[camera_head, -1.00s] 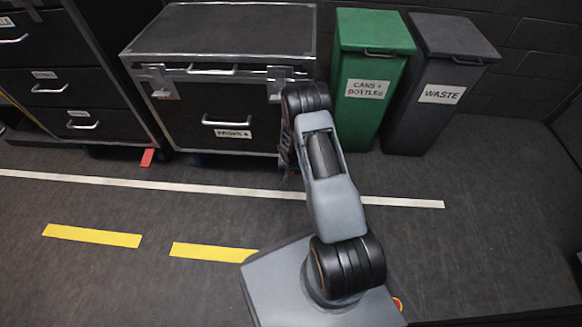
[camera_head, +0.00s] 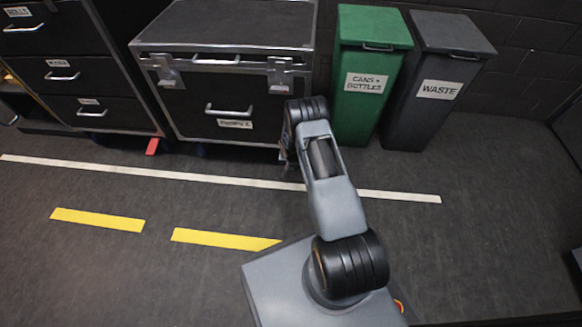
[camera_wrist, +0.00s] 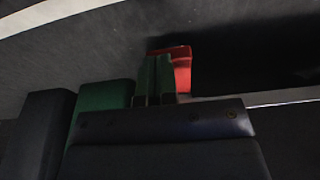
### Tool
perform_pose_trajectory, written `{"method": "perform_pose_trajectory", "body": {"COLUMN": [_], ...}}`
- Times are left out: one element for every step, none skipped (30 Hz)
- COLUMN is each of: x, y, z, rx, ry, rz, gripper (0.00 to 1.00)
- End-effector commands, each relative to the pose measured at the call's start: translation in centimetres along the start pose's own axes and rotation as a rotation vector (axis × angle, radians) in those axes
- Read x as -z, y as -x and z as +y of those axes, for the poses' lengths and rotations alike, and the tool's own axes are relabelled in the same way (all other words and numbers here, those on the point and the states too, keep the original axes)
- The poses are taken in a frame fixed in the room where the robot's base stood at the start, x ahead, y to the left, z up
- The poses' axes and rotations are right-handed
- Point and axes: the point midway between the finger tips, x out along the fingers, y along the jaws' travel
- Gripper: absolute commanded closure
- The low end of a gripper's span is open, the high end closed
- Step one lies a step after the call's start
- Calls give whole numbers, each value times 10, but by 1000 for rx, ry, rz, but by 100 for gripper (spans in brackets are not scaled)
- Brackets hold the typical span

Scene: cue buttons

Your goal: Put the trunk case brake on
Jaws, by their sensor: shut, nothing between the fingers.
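The trunk case (camera_head: 215,75) is black with metal edges, two latches and a handle on its front. It stands against the back wall in the head view. In the wrist view a red pedal (camera_wrist: 182,68) shows low by the dark case. My gripper (camera_wrist: 155,78) is shut and empty there. Its fingertips overlap the pedal's left part in the picture; I cannot tell whether they touch it. In the head view my arm hides the gripper and this pedal.
A drawer cabinet (camera_head: 75,65) with a red tab (camera_head: 153,147) at its base stands left of the case. A green bin (camera_head: 368,70) and a grey waste bin (camera_head: 438,85) stand to the right. The floor in front is clear, with white and yellow lines.

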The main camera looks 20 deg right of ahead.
Motion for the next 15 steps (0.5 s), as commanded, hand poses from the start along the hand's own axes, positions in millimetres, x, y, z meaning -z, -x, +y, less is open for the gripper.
{"method": "perform_pose_trajectory", "body": {"x": [-3, -4, -6, -8, -9, -11, -11, -12, -13, -13, -14, -14, -14, -14, -14], "y": [-8, -10, -13, -14, -16, -18, -19, -21, -22, -23, -24, -26, -26, -27, -28], "z": [-2, -4, -7, -9, -10, -12, -12, -13, -14, -14, -14, -14, -14, -14, -13], "rx": [1, 1, 2, 3, 3, 4, 4, 5, 5, 5, 5, 5, 5, 5, 5], "ry": [4, 7, 12, 16, 19, 22, 23, 24, 25, 25, 25, 24, 24, 24, 23], "rz": [-1, -1, 0, 0, 0, 0, -1, -1, -1, -1, -1, -1, 0, 0, 0], "gripper": [100, 100, 100, 100, 100, 100, 100, 100, 100, 100, 100, 100, 100, 100, 100]}}
